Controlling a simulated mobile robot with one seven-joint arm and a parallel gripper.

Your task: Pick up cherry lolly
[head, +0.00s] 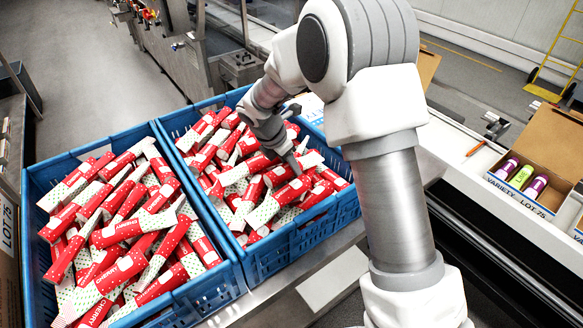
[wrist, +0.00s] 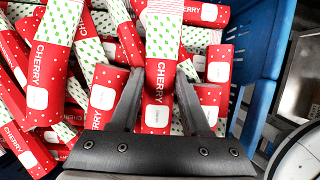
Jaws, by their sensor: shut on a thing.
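Red and white cherry lollies with green dots fill two blue crates in the head view, the left crate (head: 236,290) and the right crate (head: 285,262). My gripper (head: 297,165) reaches down into the right crate, among the lollies. In the wrist view my gripper (wrist: 158,85) is shut on a cherry lolly (wrist: 159,60), whose red body and dotted white end show between the fingers. Other cherry lollies (wrist: 52,50) lie close around and under it. The lower end of the held lolly is partly hidden by the gripper.
A blue crate wall (wrist: 256,60) stands close on the right in the wrist view. In the head view, an open cardboard box (head: 520,200) with purple and green lollies stands on the conveyor at the right. Steel machinery stands behind the crates.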

